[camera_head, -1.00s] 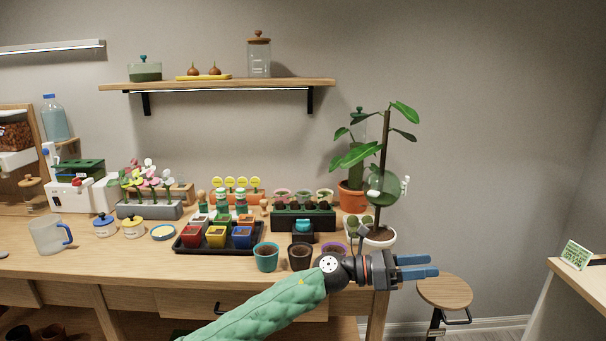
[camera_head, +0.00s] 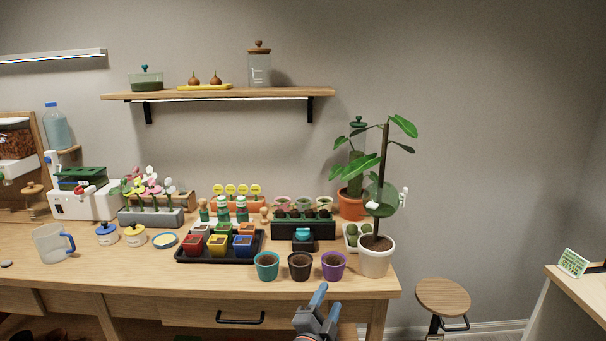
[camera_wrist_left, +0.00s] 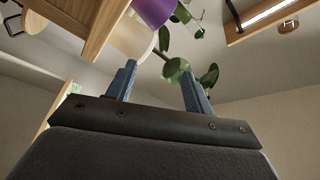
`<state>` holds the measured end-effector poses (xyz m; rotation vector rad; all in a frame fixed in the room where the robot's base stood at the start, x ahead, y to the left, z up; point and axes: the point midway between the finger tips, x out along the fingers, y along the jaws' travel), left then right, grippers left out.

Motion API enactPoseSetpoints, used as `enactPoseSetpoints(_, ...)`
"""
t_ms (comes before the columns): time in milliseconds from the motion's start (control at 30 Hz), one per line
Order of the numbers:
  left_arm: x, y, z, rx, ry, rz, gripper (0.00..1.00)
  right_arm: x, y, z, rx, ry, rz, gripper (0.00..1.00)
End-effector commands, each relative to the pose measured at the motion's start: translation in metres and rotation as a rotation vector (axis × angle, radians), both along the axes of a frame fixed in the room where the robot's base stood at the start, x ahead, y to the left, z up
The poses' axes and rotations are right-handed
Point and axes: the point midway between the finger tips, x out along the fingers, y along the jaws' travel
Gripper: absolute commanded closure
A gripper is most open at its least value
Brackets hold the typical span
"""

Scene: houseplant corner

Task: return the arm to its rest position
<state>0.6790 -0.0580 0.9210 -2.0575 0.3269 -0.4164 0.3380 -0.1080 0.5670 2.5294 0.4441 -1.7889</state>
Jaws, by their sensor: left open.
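My left gripper (camera_head: 324,312) is low at the front edge of the table, below the purple pot, with its blue fingers pointing up. Its jaws are open and nothing is between them. In the left wrist view the two blue fingers (camera_wrist_left: 158,88) stand apart, with the table edge, a purple pot and a leafy plant beyond them. Most of my left arm is out of the head view. My right gripper shows in neither view.
The wooden table (camera_head: 120,262) holds a teal pot (camera_head: 266,266), a dark pot (camera_head: 300,267), a purple pot (camera_head: 333,266) and a white pot with a tall plant (camera_head: 376,258) near its front right. A black tray (camera_head: 217,259) sits left of them. A stool (camera_head: 443,296) stands right.

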Motion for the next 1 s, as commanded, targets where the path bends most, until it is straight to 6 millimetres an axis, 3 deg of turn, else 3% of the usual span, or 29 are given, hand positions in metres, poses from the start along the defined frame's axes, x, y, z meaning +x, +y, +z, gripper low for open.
enactPoseSetpoints(267, -0.046, 0.066, -0.087, -0.203, 0.455, 0.168, 0.48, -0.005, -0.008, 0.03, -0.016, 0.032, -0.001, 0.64)
enactPoseSetpoints(467, -0.103, 0.108, -0.147, -0.33, 0.772, 0.295, 0.48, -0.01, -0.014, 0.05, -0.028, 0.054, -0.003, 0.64)
enactPoseSetpoints(700, -0.196, 0.15, -0.206, -0.459, 1.143, 0.458, 0.48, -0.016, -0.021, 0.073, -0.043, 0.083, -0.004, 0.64)
enactPoseSetpoints(1000, -0.322, 0.187, -0.243, -0.566, 1.547, 0.655, 0.48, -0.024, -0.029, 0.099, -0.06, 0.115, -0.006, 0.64)
